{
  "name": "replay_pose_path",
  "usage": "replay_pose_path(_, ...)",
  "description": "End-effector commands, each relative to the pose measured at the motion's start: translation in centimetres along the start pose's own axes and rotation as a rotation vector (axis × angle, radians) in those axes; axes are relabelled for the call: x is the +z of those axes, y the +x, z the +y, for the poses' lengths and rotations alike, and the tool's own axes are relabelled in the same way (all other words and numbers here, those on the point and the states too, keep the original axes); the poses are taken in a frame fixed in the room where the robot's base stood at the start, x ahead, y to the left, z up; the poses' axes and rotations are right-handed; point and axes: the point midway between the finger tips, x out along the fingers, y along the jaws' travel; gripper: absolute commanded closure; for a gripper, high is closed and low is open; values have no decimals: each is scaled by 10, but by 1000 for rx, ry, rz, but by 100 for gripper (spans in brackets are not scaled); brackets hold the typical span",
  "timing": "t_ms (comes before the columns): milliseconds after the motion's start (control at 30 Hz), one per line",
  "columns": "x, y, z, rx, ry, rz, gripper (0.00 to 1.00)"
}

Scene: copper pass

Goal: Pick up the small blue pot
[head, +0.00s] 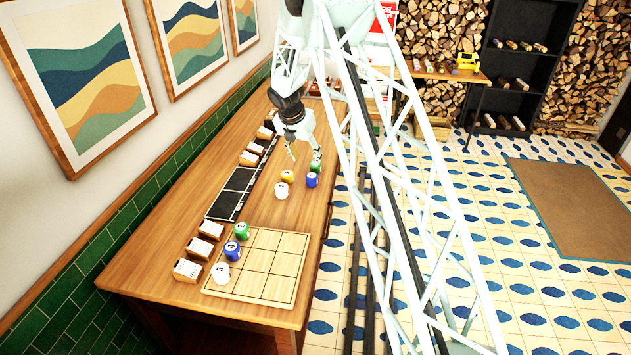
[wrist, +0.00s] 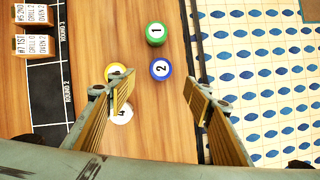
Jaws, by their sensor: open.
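A blue pot with a white numbered top (head: 312,180) stands near the table's right edge. It also shows in the wrist view (wrist: 160,69), marked 2, in line with the gap between my fingers and slightly beyond their tips. A second blue pot (head: 232,250) stands on the wooden grid board. I cannot tell their sizes apart surely. My gripper (head: 305,154) is open and empty over the table; its two fingers also show in the wrist view (wrist: 155,80).
A green pot (wrist: 156,34) stands close to the nearer-edge blue pot. Yellow (wrist: 117,73) and white (wrist: 121,114) pots are partly behind my left finger. The grid board (head: 265,265) holds green (head: 242,230) and white (head: 220,273) pots. Card boxes line the wall side.

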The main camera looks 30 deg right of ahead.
Motion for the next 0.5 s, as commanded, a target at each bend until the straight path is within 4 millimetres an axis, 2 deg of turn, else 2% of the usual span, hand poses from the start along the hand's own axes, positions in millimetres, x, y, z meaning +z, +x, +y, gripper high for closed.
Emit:
replay_pose_path(300, 0, 0, 0, 0, 1, 0, 53)
replay_pose_path(500, -1, 9, 0, -1, 2, 1, 53)
